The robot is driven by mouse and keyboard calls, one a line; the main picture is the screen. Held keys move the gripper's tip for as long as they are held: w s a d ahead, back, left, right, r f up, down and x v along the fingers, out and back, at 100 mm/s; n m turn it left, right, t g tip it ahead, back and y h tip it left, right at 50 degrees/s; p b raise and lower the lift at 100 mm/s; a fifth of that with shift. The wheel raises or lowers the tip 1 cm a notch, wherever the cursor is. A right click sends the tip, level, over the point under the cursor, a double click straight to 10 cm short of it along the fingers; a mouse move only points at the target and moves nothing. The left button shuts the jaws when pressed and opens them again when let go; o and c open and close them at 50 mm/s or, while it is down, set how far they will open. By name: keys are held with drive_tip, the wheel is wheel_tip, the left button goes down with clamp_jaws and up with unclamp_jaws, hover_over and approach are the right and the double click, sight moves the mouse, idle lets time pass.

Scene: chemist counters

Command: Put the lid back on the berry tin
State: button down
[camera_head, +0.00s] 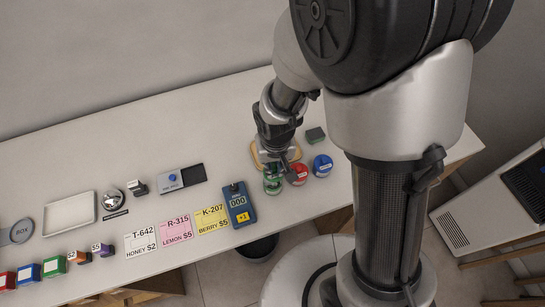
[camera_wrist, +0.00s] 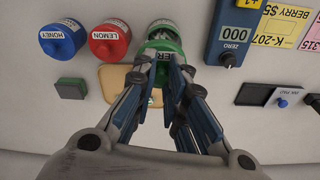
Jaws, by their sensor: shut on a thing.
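My gripper (camera_head: 278,163) is shut on the green lid, whose white label partly shows at the fingertips. In the wrist view the gripper (camera_wrist: 166,68) covers much of the green lid (camera_wrist: 164,47). The green berry tin (camera_wrist: 160,27) is just beyond the lid at the top of that view. In the head view the green tin (camera_head: 273,188) stands below the gripper at the counter's front side. The lid is close to the tin's top; I cannot tell whether they touch or whether the lid is level.
The red lemon tin (camera_wrist: 109,38) and blue honey tin (camera_wrist: 61,36) stand lidded beside the green tin. A tan board (camera_wrist: 116,80) and a dark green block (camera_wrist: 70,91) lie behind.

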drive_tip(key=shift+w+a+f+b, duration=0.1)
drive_tip(key=shift+a+f+b, duration=0.1)
drive_tip(key=shift+f+b, duration=2.3)
drive_tip(key=shift+f, duration=0.65)
drive_tip(key=shift+f+b, duration=0.15)
drive_tip(key=shift+b, duration=0.25)
drive_tip(key=c, duration=1.6)
unclamp_jaws()
drive_tip(key=shift+o, duration=0.7)
drive_tip(key=o, duration=0.4)
